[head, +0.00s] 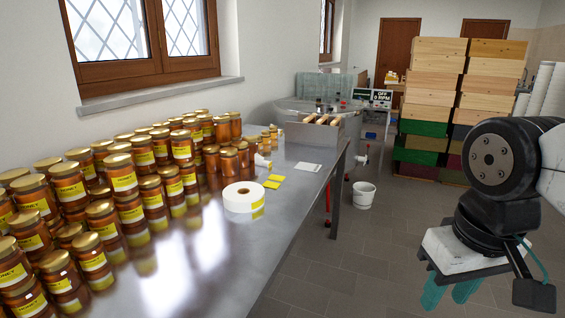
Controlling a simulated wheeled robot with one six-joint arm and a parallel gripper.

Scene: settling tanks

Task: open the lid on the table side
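A round steel drum stands past the far end of the table. Its top (305,105) looks covered by a clear, shiny lid with small dark parts on it, and I cannot tell separate lid halves apart. A greenish translucent panel (325,85) stands upright behind it; I cannot tell whether it is a raised lid. My gripper (447,302) hangs at the lower right over the floor, far nearer to me than the drum. Its two teal fingers point down with a gap between them, and nothing shows between them.
The steel table (215,240) holds many honey jars (130,190), a label roll (244,197), yellow labels (274,180) and a box of frames (315,132). A display (381,97) reads OFF, 0 RPM. A white bucket (363,195) stands on the floor before stacked hive boxes (435,75).

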